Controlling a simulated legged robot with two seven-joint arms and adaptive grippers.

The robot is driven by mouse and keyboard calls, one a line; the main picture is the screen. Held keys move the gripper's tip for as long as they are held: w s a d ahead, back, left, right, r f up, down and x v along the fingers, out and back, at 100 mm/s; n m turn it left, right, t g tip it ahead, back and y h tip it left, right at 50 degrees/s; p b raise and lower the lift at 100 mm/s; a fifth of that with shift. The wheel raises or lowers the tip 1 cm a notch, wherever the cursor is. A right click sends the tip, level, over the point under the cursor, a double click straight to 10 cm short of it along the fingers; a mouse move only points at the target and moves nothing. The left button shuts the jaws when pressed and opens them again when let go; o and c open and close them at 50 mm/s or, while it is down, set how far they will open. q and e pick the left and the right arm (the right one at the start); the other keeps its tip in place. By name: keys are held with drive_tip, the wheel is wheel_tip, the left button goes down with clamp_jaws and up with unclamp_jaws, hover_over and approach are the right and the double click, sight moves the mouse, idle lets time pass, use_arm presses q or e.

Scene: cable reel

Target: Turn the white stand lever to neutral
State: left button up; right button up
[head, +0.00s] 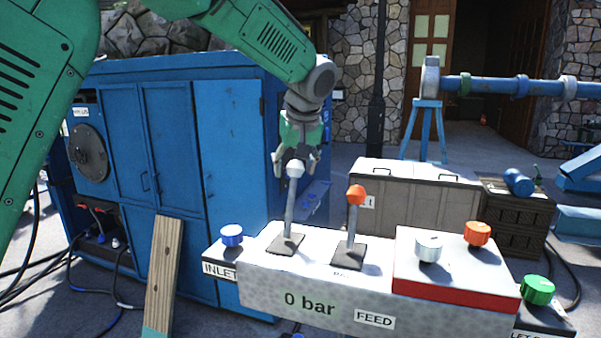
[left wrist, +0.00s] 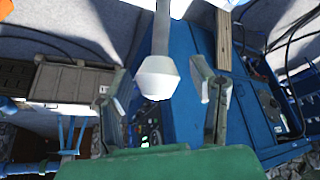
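The white stand lever (head: 291,198) rises from a dark base plate on the left of the control panel (head: 270,293), close to upright with a slight lean to the right. My left gripper (head: 296,160) is at its white knob from above and behind. In the left wrist view the white knob (left wrist: 157,78) sits between the two spread fingers of my left gripper (left wrist: 165,92), with a gap on both sides. An orange-knobbed lever (head: 354,215) stands to the right of the white one. My right gripper is not in view.
White (head: 428,247), orange (head: 477,233) and green (head: 537,290) knobs are at the right. A blue cabinet (head: 225,140) stands behind the panel. A wooden plank (head: 164,270) leans at the left.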

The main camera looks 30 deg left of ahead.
use_arm(q)
drive_tip(key=shift+s+a+f, duration=0.15)
drive_tip(key=shift+a+f, duration=0.05)
drive_tip(key=shift+f, duration=0.05)
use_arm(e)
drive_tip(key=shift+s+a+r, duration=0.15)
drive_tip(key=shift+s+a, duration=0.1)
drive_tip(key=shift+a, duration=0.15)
use_arm(q)
drive_tip(key=v, duration=1.2)
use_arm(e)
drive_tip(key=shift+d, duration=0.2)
use_arm(q)
drive_tip(key=shift+a, duration=0.2)
drive_tip(key=shift+d, duration=0.1)
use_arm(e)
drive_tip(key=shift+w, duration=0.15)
